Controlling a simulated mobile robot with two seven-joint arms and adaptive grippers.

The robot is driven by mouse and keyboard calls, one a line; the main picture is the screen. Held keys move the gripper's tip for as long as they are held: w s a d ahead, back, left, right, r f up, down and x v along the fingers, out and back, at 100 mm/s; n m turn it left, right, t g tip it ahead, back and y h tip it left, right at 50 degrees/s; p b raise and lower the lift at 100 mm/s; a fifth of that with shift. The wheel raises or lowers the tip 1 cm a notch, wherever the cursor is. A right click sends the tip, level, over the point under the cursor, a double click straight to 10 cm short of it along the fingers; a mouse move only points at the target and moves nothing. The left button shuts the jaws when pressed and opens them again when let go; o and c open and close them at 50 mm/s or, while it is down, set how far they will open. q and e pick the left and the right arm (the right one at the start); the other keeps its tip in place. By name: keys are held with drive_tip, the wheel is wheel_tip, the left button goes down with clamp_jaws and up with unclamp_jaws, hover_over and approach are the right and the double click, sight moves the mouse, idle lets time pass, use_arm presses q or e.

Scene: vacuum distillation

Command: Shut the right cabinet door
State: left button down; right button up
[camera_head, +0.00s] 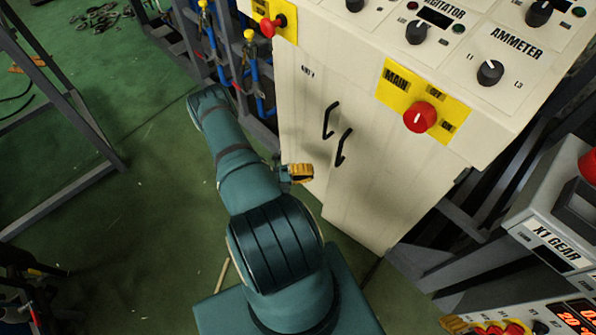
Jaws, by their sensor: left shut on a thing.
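The cream cabinet's right door (375,180) faces me at centre right. Its slim black handle (343,147) is clear of my arm. The left door (305,115) stands beside it with its own black handle (329,120). My left gripper (300,173) shows only as a small yellow and dark end beside my teal arm, low in front of the left door. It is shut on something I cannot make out. My right gripper is out of view.
A control panel with a red MAIN knob (420,117) sits above the right door. Blue pipes with yellow valves (250,50) stand left of the cabinet. A grey metal frame (80,120) is at far left. Green floor (120,220) lies open between.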

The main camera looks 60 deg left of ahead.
sight(333, 157)
use_arm(q)
drive_tip(key=w, duration=0.7)
drive_tip(key=shift+a, duration=0.35)
drive_tip(key=shift+w, duration=0.1)
drive_tip(key=w+a+b, duration=0.1)
drive_tip(key=w+b, duration=0.1)
drive_tip(key=w, duration=0.1)
drive_tip(key=shift+a, duration=0.35)
